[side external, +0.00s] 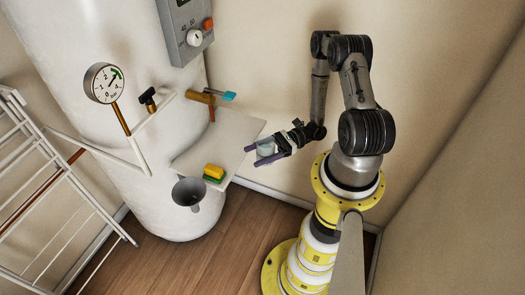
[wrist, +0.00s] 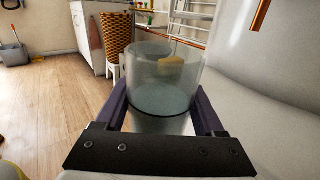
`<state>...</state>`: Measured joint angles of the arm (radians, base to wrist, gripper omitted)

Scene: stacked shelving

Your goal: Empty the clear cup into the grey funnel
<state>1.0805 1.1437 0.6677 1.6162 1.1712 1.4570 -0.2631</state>
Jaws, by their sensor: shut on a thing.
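The clear cup (wrist: 165,75) is upright between the purple fingers of my gripper (wrist: 160,110), in the middle of the wrist view. Something bluish shows in its lower part; I cannot tell what it is. The cup and the funnel are apart.
A yellow and green sponge-like block (side external: 214,172) lies on the shelf (side external: 195,152) between funnel and cup. A valve with a blue lever (side external: 222,95), a pressure gauge (side external: 104,83) and pipes stand behind and left by the white tank (side external: 95,35). A white rack (side external: 50,190) is far left.

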